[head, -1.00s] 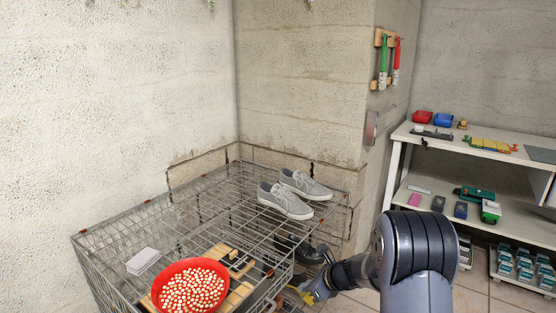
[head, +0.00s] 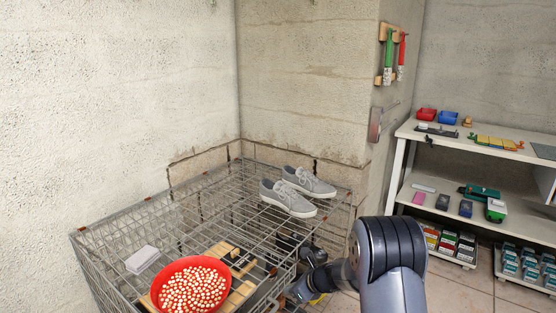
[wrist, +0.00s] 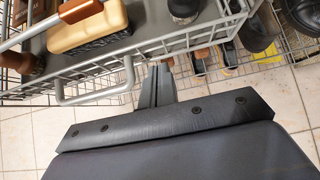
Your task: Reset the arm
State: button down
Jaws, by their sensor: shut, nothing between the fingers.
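My gripper (wrist: 157,85) shows in the wrist view with its dark fingers together and nothing between them. Its tips are close to the grey wire rim of a basket or rack (wrist: 180,42). In the head view my arm comes in from the lower right and bends left, low beside the right side of the wire cage (head: 130,215). The fingertips cannot be made out clearly there.
On the cage are grey shoes (head: 290,197), a red bowl (head: 157,284) of small pale pieces and a white stack (head: 142,260). The wrist view shows a brush (wrist: 88,30) and dark shoes (wrist: 257,30). A shelf unit (head: 480,148) stands right; tiled floor lies between.

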jog(key=s+d+b, duration=0.1)
jog(key=s+d, duration=0.8)
jog(key=d, duration=0.3)
jog(key=s+d+b, duration=0.1)
jog(key=s+d, duration=0.8)
jog(key=d, duration=0.4)
jog(key=shift+s+r, duration=0.15)
jog(key=shift+r, duration=0.15)
